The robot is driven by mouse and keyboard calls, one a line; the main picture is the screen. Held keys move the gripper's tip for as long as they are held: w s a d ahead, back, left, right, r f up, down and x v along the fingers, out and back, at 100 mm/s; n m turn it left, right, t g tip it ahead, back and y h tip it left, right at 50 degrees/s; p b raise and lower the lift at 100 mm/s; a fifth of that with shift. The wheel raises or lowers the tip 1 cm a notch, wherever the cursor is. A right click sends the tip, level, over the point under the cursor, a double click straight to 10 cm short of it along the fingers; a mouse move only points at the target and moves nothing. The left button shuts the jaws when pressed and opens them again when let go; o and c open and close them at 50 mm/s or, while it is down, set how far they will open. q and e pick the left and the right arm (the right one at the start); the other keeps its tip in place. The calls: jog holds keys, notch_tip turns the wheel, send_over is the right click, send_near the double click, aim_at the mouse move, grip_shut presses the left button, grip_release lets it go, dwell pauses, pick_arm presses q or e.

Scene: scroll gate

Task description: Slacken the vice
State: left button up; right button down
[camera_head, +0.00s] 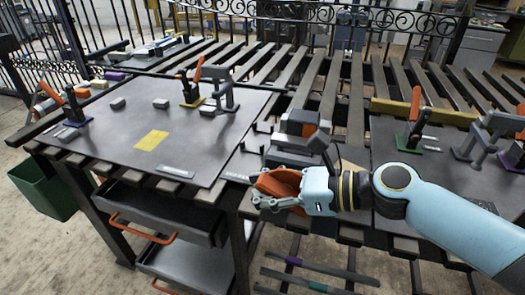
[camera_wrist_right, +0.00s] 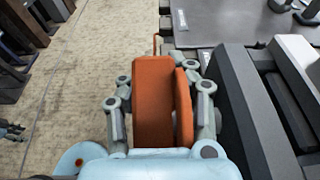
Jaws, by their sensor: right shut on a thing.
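The vice (camera_head: 292,158) is a dark grey block with lighter jaws at the front of the slatted bench, between the two dark plates. The orange handle wheel (camera_head: 277,182) is at the vice's front. My right gripper (camera_head: 275,194) is shut on it, partly covering it. In the right wrist view the orange wheel (camera_wrist_right: 153,105) lies between the two grey fingers, and the vice body (camera_wrist_right: 255,110) is to the right. My left gripper is not in view.
A dark plate (camera_head: 115,140) on the left carries toggle clamps, small grey blocks and a yellow square (camera_head: 152,140). Another plate with clamps lies at the right. Open drawers (camera_head: 150,210) are under the bench, and a green bin (camera_head: 45,190) hangs at left.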

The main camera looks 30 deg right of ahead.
aim_at(300, 209)
pick_arm(q)
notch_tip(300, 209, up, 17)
jog(key=p, duration=1.5)
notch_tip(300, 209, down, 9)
jog(key=b, duration=0.8)
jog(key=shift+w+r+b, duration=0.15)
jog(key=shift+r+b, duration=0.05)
jog(key=shift+b, duration=0.15)
pick_arm(e)
jog(key=shift+s+d+f+g+h, duration=0.4)
jog(key=shift+s+d+g+h, duration=0.4)
jog(key=shift+g+h, duration=2.4)
jog(key=shift+s+d+f+g+h, duration=0.45)
jog(key=shift+s+g+h, duration=0.7)
jog(key=shift+g+h, duration=2.05)
jog(key=shift+s+d+f+g+h, duration=0.3)
jog(key=shift+s+d+g+h, duration=0.55)
jog(key=shift+g+h, duration=2.3)
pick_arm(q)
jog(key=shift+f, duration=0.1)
pick_arm(e)
jog(key=shift+s+a+g+y, duration=0.15)
jog(key=shift+g+y, duration=0.5)
jog(key=shift+g, duration=0.4)
jog(key=c, duration=1.2)
grip_release()
jog(key=shift+r, duration=0.15)
